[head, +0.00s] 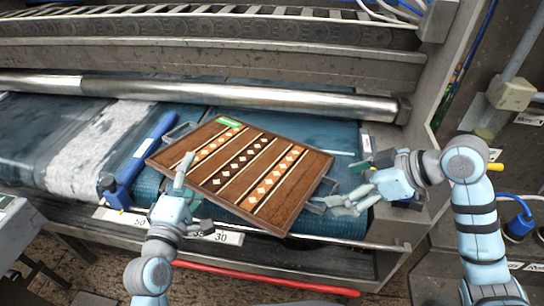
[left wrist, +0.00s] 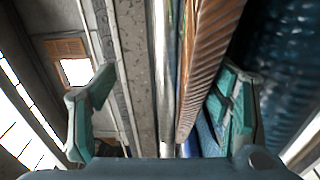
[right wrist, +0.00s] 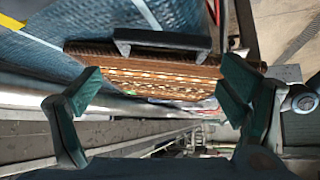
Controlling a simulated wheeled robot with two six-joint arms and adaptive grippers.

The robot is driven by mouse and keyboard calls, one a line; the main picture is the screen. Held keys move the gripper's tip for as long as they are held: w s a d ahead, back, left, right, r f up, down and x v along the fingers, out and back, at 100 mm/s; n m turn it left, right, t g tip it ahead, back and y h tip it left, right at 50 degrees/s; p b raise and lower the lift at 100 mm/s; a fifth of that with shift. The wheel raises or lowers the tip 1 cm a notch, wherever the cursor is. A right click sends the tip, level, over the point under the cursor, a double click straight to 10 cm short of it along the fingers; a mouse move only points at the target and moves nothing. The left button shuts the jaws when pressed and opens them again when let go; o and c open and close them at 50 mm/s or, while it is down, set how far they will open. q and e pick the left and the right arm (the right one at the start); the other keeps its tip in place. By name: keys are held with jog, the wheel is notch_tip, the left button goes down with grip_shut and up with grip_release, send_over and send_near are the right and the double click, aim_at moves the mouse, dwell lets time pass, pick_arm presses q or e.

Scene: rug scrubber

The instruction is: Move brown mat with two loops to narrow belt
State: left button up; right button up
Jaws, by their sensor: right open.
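The brown mat (head: 222,184), patterned with several pale-diamond stripes, lies tilted on a blue belt (head: 340,140) in the head view. One grey loop (head: 177,131) shows at its upper left edge, the other (head: 316,206) at its lower right edge. My left gripper (head: 188,183) is open at the mat's near left side; the mat's edge (left wrist: 212,60) shows between its fingers in the left wrist view. My right gripper (head: 352,186) is open just right of the mat. The right wrist view shows the mat (right wrist: 150,80) and a dark loop (right wrist: 162,42) ahead of its spread fingers.
Another blue belt (head: 35,130) with a pale worn band lies at the left, past a blue bar (head: 145,155). A steel roller (head: 230,96) runs behind the belts. A machine frame (head: 430,200) stands at the right. A red bar (head: 265,277) runs below the front edge.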

pick_arm(q)
jog(key=shift+s+d+f, duration=0.3)
jog(key=shift+s+f, duration=0.1)
jog(key=shift+f, duration=0.1)
jog(key=v, duration=0.6)
jog(key=shift+a+r, duration=0.3)
jog(key=shift+r, duration=0.1)
jog(key=shift+s+a, duration=0.1)
jog(key=shift+s, duration=0.15)
pick_arm(e)
jog(key=shift+w+d, duration=0.1)
pick_arm(q)
jog(key=shift+s+a+r, duration=0.2)
jog(key=shift+s, duration=0.3)
jog(key=shift+w+d, duration=0.15)
jog(key=shift+f, duration=0.1)
pick_arm(e)
jog(key=v, duration=1.2)
